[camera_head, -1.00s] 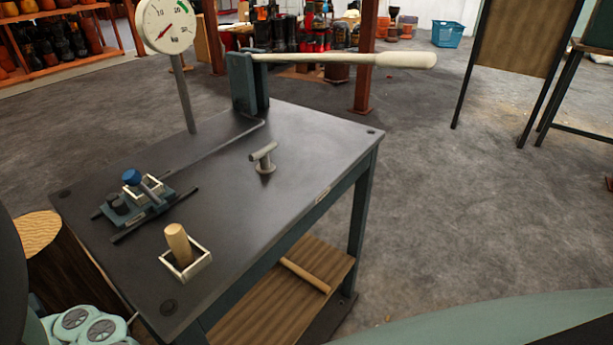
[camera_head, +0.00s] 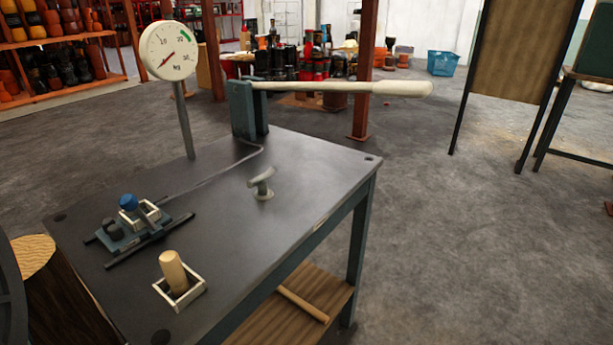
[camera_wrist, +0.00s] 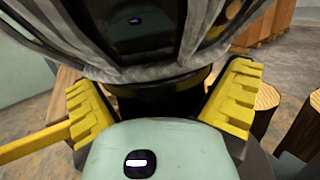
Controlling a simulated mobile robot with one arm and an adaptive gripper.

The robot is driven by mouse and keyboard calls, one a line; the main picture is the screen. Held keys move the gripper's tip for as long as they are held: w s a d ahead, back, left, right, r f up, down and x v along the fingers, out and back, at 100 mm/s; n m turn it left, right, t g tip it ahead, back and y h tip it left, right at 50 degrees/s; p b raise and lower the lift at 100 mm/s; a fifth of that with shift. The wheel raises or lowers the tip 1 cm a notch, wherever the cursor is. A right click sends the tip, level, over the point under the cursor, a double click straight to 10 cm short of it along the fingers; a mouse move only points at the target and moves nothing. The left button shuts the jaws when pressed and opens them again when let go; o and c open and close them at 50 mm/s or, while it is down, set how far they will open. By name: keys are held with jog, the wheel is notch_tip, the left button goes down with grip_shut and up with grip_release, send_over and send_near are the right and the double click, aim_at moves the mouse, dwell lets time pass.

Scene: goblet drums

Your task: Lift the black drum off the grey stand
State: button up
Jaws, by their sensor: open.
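In the wrist view a glossy black drum (camera_wrist: 130,20) fills the top, with a grey band around its lower edge and a narrower dark neck below. My gripper (camera_wrist: 162,105) is open, with one yellow finger on each side of that neck. I cannot tell whether either finger touches it. No grey stand can be made out in the wrist view. Neither the black drum nor my gripper can be made out in the head view.
A dark workbench (camera_head: 310,170) carries a dial gauge (camera_head: 168,50), a long pale lever (camera_head: 330,88) and a wooden peg in a square frame (camera_head: 173,271). Cut logs (camera_wrist: 268,97) stand right of my gripper. Grey floor (camera_head: 470,240) is clear right of the bench.

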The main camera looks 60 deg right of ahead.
jog(key=c, duration=1)
jog(key=shift+r, duration=0.1)
jog(key=shift+c, duration=0.4)
jog(key=shift+r, duration=0.1)
